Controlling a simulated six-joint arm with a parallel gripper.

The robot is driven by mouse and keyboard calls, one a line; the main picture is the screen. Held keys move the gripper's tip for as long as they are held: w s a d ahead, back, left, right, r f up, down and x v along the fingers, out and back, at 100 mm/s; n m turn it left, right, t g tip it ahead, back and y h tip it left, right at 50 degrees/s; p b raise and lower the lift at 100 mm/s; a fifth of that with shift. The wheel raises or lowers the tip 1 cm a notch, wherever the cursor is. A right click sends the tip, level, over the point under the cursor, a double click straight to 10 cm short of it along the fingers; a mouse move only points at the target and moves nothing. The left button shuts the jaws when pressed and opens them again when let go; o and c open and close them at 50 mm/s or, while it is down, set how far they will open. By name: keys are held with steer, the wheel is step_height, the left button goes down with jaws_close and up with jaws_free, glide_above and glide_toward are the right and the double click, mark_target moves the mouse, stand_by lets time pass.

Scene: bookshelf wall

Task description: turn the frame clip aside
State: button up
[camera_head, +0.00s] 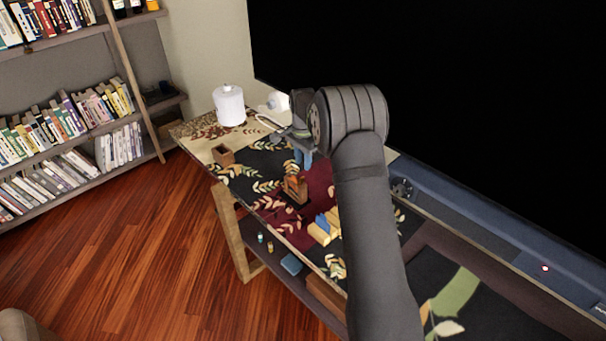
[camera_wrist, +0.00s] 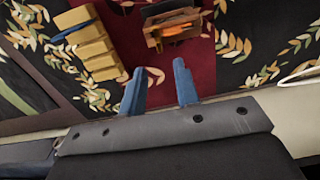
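A small brown wooden frame-like piece (camera_head: 296,188) with something orange inside stands on the dark red part of the patterned table top; it also shows at the top of the wrist view (camera_wrist: 168,30). A yellow stepped block (camera_head: 319,233) with a blue strip lies near it; in the wrist view, the block (camera_wrist: 96,52) is at upper left. I cannot tell which part is the frame clip. My gripper (camera_wrist: 159,67) is open and empty, its two blue fingers apart and pointing towards the wooden piece without visible contact. In the head view, my gripper (camera_head: 303,157) hangs above the table.
A small open brown box (camera_head: 223,155) and a white cylinder (camera_head: 229,106) stand towards the table's far left end. A large black screen (camera_head: 440,80) rises behind the table. A lower shelf holds a blue item (camera_head: 291,264). A bookshelf (camera_head: 70,110) stands at left.

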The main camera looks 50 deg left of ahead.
mark_target(303, 177)
step_height(303, 177, down, 6)
steer(key=shift+f, duration=0.15)
steer(key=shift+c, duration=0.2)
jaws_close()
